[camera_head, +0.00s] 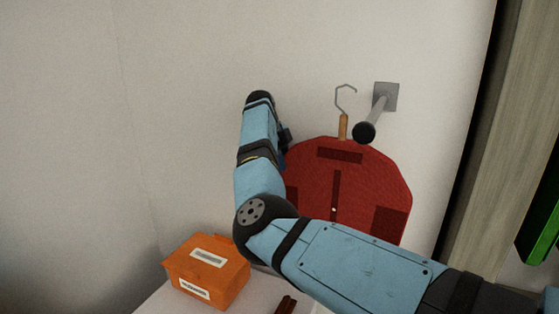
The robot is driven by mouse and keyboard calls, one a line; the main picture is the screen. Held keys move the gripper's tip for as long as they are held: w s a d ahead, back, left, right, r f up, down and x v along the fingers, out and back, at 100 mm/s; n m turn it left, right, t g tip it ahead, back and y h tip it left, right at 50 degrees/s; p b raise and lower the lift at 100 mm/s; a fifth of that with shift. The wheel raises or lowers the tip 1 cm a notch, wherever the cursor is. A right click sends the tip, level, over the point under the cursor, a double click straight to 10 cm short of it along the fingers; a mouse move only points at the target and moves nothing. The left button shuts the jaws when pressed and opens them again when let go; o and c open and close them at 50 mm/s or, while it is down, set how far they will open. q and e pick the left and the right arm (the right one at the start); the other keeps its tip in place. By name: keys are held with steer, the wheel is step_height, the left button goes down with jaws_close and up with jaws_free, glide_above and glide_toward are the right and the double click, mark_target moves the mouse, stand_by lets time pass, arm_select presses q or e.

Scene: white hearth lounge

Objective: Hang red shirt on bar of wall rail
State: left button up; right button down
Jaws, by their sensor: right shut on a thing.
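The red shirt (362,180) hangs upright on a hanger with a wooden neck and a metal wire hook (345,98). My right gripper (286,146) is at the left shoulder of the shirt and shut on it; its fingertips are mostly hidden behind my own arm. The wall rail (386,97) has a grey square plate on the wall and a bar (378,112) that juts out to a black ball end (364,132). The hook shows just left of the bar, apart from it in the picture. The depth between them is hard to tell. My left gripper is out of view.
An orange box (207,270) with white labels stands on a pale surface (158,301) at the lower left. A small dark brown thing (286,305) lies near it. A wooden panel (487,150) and a green item (540,225) are at the right. The wall at upper left is bare.

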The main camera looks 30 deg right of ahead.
mark_target(310, 173)
steer(key=shift+s+d+r, duration=0.1)
steer(key=shift+s+d, duration=0.25)
steer(key=shift+s, duration=0.4)
steer(key=shift+s+d, duration=0.9)
steer(key=shift+s, duration=0.05)
steer(key=shift+s+d, duration=1.25)
steer(key=shift+s, duration=0.3)
steer(key=shift+f, duration=0.85)
